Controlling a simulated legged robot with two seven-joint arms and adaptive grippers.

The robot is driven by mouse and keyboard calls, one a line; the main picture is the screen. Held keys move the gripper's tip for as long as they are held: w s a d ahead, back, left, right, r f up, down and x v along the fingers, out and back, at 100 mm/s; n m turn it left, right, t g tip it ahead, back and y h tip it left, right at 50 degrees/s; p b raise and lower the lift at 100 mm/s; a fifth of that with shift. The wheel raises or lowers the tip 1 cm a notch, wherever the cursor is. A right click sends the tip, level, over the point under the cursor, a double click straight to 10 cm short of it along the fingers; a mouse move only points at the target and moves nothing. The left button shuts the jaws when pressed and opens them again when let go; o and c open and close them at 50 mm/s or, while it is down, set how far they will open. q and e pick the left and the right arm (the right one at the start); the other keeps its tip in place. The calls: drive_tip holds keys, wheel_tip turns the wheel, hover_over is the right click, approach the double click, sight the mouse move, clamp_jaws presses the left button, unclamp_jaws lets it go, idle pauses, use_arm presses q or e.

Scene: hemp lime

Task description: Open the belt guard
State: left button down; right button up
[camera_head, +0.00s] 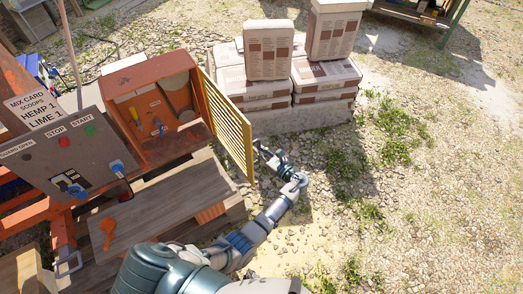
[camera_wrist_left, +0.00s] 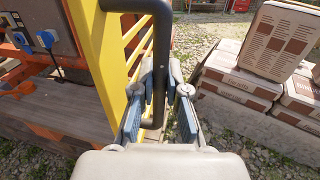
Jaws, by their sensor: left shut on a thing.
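The belt guard (camera_head: 228,122) is a yellow slatted panel. It stands swung out from the right side of the orange-red housing (camera_head: 150,80), whose inside shows with a grey pulley wheel (camera_head: 177,88). In the wrist view the guard's yellow frame and slats (camera_wrist_left: 112,45) are at the left. A black bar handle (camera_wrist_left: 161,50) is on the guard. My left gripper (camera_head: 263,152) is at the guard's outer side; in the wrist view its fingers (camera_wrist_left: 161,82) are shut around the handle. My right gripper is not in view.
A grey control panel (camera_head: 70,150) with buttons stands at the left. Below the housing is a wooden bench (camera_head: 150,210) with an orange object (camera_head: 108,228) on it. Stacked paper bags (camera_head: 268,50) stand behind the guard. Gravel to the right (camera_head: 430,200) is clear.

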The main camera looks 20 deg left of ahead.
use_arm(q)
drive_tip(key=shift+a+r, duration=0.15)
drive_tip(key=shift+r, duration=0.05)
drive_tip(key=c, duration=1.4)
unclamp_jaws()
drive_tip(key=shift+o, duration=1.1)
drive_tip(key=shift+f, duration=0.1)
drive_tip(key=v, duration=1.2)
drive_tip(key=shift+f, duration=0.15)
